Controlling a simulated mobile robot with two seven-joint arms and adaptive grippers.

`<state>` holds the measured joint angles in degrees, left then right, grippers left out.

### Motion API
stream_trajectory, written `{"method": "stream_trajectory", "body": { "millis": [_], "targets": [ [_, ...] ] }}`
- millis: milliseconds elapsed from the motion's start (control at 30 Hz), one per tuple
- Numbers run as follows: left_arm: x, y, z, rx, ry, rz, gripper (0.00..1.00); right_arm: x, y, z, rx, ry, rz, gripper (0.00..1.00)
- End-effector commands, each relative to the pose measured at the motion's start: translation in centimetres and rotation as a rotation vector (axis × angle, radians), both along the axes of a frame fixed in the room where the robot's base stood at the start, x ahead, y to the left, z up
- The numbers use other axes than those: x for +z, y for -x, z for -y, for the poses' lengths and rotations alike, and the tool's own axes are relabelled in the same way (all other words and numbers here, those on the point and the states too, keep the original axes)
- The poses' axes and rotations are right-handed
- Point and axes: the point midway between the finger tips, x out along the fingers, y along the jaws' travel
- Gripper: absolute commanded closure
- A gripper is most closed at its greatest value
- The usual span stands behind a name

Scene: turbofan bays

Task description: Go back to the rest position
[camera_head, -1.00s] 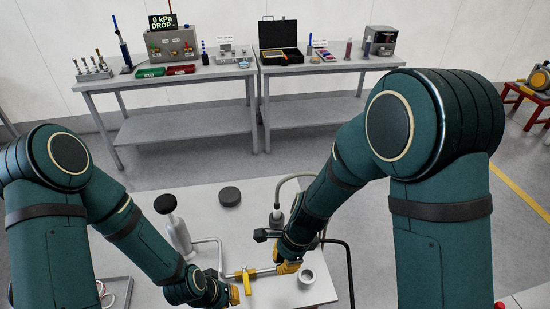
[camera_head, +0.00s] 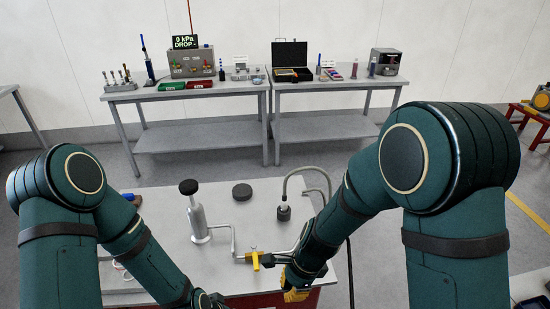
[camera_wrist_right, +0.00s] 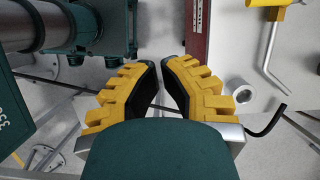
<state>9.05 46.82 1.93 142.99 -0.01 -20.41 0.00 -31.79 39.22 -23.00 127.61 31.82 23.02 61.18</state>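My right gripper (camera_head: 296,294) is beyond the near edge of the work table, low in the head view. In the right wrist view its yellow-padded fingers (camera_wrist_right: 160,72) stand slightly apart with nothing between them. My left gripper (camera_head: 208,301) is at the bottom edge of the head view, and its fingers are mostly cut off.
A pale ring (camera_wrist_right: 240,89) shows in the wrist view. Two grey benches (camera_head: 225,87) stand behind across open floor.

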Motion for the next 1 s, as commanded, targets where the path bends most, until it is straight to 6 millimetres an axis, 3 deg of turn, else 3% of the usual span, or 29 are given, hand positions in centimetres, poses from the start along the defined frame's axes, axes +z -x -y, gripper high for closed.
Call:
{"method": "stream_trajectory", "body": {
  "millis": [33,400,600,767,1000],
  "targets": [
    [-0.9,0.0,0.0,-0.001,0.000,-0.001,1.00,-2.0,0.3,0.9,0.046,0.012,0.015,1.00],
    [-6.3,0.2,0.2,-0.004,-0.005,-0.008,1.00,-13.2,2.9,5.7,0.534,0.052,0.208,1.00],
    [-10.1,0.5,0.4,-0.005,-0.009,-0.015,1.00,-19.5,4.8,6.9,0.885,0.032,0.399,1.00],
    [-11.5,0.5,0.5,-0.006,-0.012,-0.017,1.00,-21.4,5.4,6.7,1.053,0.024,0.528,1.00],
    [-11.7,0.5,0.5,-0.007,-0.012,-0.016,1.00,-21.6,5.5,6.5,1.102,0.026,0.569,1.00]
  ]
}}
